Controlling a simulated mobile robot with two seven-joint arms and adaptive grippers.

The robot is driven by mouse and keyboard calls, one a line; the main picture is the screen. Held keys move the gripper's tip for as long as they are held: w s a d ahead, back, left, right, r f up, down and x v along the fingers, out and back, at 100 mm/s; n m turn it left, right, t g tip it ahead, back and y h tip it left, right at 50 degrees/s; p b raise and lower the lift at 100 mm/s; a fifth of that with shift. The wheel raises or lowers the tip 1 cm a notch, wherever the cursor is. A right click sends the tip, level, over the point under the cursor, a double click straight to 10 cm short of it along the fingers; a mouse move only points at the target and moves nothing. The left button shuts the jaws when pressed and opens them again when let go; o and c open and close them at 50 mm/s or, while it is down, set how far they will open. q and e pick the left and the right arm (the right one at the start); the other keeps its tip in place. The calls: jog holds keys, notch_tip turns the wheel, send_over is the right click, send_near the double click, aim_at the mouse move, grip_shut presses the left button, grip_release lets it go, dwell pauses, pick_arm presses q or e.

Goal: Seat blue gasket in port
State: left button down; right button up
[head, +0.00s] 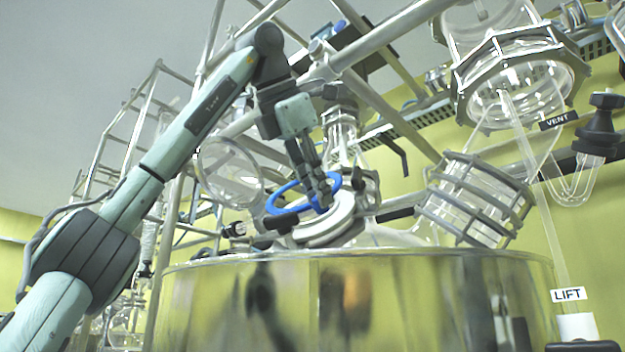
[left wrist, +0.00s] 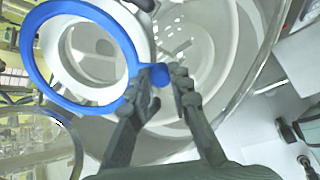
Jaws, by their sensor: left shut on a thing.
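The blue gasket (head: 275,201) is a flat ring with a small tab. My left gripper (head: 321,198) is shut on the tab, which shows between the fingertips (left wrist: 165,78) in the left wrist view. The ring (left wrist: 84,108) extends out to the left of the fingers there. The port has a white flange ring (head: 338,222) on top of the vessel; in the left wrist view a white ring (left wrist: 140,38) shows behind the gasket, off-centre to the right within it. In the head view the gasket is tilted and overlaps the flange's upper left; I cannot tell whether they touch. My right gripper is not in view.
A large shiny metal vessel (head: 400,300) stands below the port. Metal frame bars (head: 385,115) cross behind my left arm. Caged glass cylinders (head: 470,198) stand to the right, close to the port. VENT (head: 560,120) and LIFT (head: 568,295) labels are at the right.

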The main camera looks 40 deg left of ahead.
aim_at(324, 213)
pick_arm(q)
jog(key=shift+x, duration=1.9)
jog(key=c, duration=1.3)
grip_release()
jog(key=v, duration=1.2)
jog(key=shift+f, duration=0.1)
